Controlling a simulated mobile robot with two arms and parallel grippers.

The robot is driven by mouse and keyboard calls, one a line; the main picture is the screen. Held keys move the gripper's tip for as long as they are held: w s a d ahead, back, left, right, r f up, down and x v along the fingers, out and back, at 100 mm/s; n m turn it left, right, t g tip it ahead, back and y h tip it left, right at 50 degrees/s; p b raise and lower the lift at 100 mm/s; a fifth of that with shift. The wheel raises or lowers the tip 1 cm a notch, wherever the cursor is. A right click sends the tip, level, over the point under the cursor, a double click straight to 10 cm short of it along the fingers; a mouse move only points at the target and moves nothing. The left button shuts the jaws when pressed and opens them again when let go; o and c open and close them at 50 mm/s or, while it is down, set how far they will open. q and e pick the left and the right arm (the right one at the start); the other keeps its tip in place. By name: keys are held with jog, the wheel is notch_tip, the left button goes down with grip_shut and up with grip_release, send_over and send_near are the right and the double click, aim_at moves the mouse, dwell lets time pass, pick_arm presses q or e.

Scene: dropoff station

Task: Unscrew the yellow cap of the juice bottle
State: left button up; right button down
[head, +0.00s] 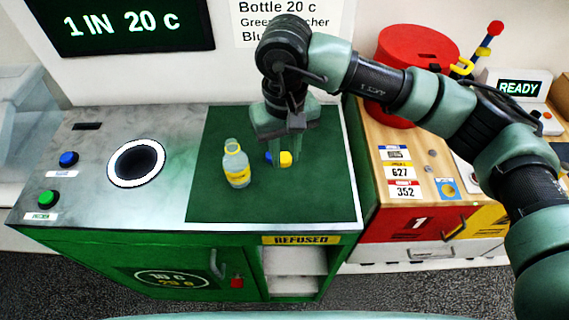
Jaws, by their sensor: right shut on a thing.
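The juice bottle (237,170) stands upright on the dark green mat (215,205). It is clear and pale with a yellow label, and its neck is bare, with no cap on it. My right gripper (281,160) points down just right of the bottle, apart from it. It is shut on the yellow cap (286,159), low over the mat; whether the cap touches the mat I cannot tell. The fingers hide part of the cap. My left gripper is not in view.
Left of the mat are a round dark hole (136,163) with a white rim, a blue button (69,159) and a green button (49,198). A red round container (400,45) stands on the wooden counter at right. The mat's front is clear.

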aim_at(285, 181)
notch_tip(285, 181, down, 7)
jog(key=shift+r+p, duration=0.15)
jog(key=shift+p, duration=0.75)
jog(key=c, duration=1.2)
grip_release()
